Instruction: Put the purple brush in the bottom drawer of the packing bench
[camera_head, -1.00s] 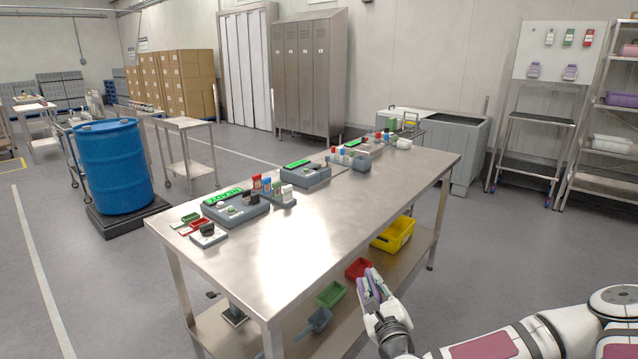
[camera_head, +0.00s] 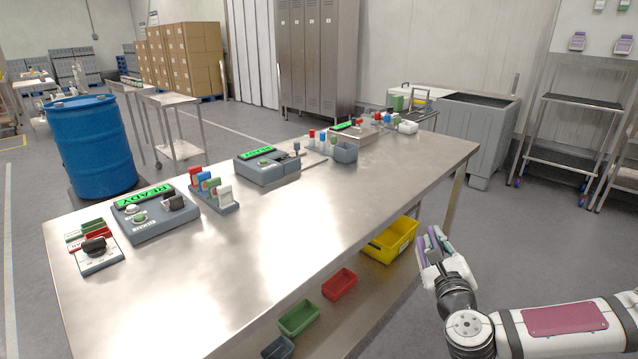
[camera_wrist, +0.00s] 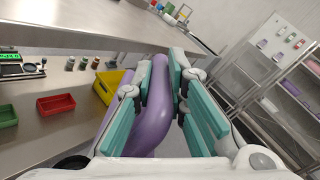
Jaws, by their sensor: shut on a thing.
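My gripper (camera_head: 432,241) is beside the near right side of a steel table, below its top. In the wrist view its teal finger pads (camera_wrist: 162,85) are shut on a smooth, curved purple thing (camera_wrist: 152,125), which I take for the purple brush. Only its rounded, handle-like part shows clearly; any bristles are hidden. A little purple also shows between the fingers in the head view. No drawer is in view, and I cannot tell whether the steel table (camera_head: 300,215) is the packing bench.
On the table's lower shelf are yellow (camera_head: 391,240), red (camera_head: 339,284) and green (camera_head: 299,318) bins. Control boxes (camera_head: 150,215) line the tabletop's far side. A blue drum (camera_head: 92,150) stands left; a grey tub (camera_head: 478,135) and shelving stand right. Floor right of the table is clear.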

